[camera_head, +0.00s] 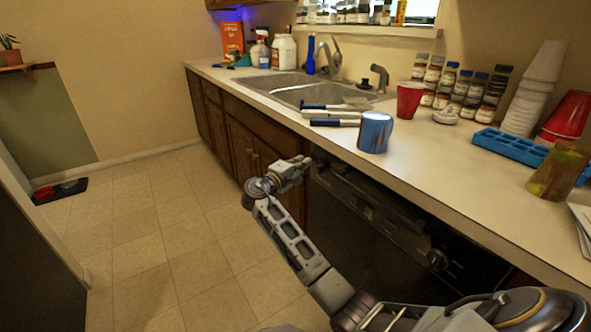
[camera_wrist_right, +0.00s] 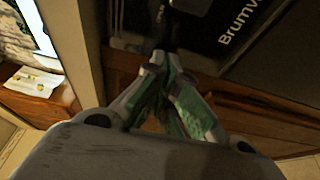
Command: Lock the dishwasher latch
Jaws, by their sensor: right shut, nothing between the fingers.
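The black dishwasher (camera_head: 365,222) is built in under the counter, its front facing the floor on the left. In the right wrist view its dark panel (camera_wrist_right: 205,45) shows part of a white brand name. My right gripper (camera_head: 301,163) is shut and empty beside the dishwasher's far upper corner, just below the counter edge. In the wrist view the closed fingertips (camera_wrist_right: 160,65) are near a dark upright part by the panel; I cannot tell whether they touch it. A small grey piece (camera_wrist_right: 192,5) at the top edge may belong to the latch, whose state is unclear. My left gripper is not in view.
The counter (camera_head: 440,170) overhangs the dishwasher. Wooden cabinets (camera_head: 245,140) continue toward the far end.

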